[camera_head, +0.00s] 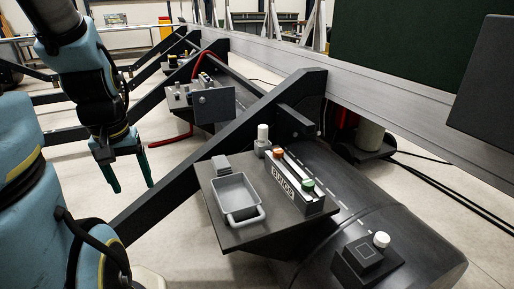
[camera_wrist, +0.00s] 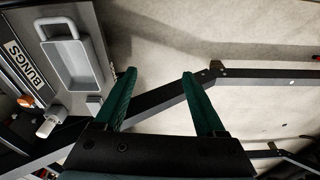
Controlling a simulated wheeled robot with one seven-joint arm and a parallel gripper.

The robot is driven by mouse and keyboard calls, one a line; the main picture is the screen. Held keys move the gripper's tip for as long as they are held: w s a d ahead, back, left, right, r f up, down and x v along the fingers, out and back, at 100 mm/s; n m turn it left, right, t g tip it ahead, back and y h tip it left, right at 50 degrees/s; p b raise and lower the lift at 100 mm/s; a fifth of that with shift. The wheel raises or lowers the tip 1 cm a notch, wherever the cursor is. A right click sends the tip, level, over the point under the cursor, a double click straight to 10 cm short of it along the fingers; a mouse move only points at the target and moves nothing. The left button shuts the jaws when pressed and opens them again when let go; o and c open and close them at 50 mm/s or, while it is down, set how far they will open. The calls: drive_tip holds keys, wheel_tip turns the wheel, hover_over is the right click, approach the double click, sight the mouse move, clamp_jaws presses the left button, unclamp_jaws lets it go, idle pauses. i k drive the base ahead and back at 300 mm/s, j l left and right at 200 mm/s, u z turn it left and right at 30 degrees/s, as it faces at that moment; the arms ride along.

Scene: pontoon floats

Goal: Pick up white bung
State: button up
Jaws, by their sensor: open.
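A white knob-like piece (camera_head: 382,240) sits by a small dark square block on the black float at lower right. A white-topped cylinder (camera_head: 262,132) stands upright at the back end of the rack labelled BUNGS (camera_head: 285,182); it also shows in the wrist view (camera_wrist: 46,126). I cannot tell which of these is the white bung. The rack holds an orange bung (camera_head: 278,152) and a green bung (camera_head: 308,185). My gripper (camera_head: 133,187) is open and empty, left of the platform, with its green fingers (camera_wrist: 160,75) over bare floor and a dark beam.
A grey tray with a handle (camera_head: 236,195) lies on the dark platform (camera_head: 230,240), with a small grey block (camera_head: 221,164) behind it. A black diagonal beam (camera_head: 205,155) runs between my gripper and the platform. Pale floor is free below my gripper.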

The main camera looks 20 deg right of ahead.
sight(381, 239)
drive_tip(key=i+j+z, duration=0.15)
drive_tip(key=z, duration=0.35)
drive_tip(key=i+l+z, duration=0.15)
drive_tip(key=z, duration=0.6)
drive_tip(key=k+z, duration=0.1)
drive_tip(key=z, duration=0.3)
drive_tip(key=l+z, duration=0.15)
drive_tip(key=z, duration=0.2)
drive_tip(key=k+l+z, duration=0.1)
drive_tip(key=z, duration=0.3)
drive_tip(key=j+u, duration=0.3)
drive_tip(key=j, duration=0.15)
drive_tip(key=i+j+u, duration=0.1)
drive_tip(key=j+u, duration=0.15)
drive_tip(key=j, duration=0.15)
drive_tip(key=i+j+u, duration=0.15)
drive_tip(key=j+u, duration=0.15)
drive_tip(key=j, duration=0.15)
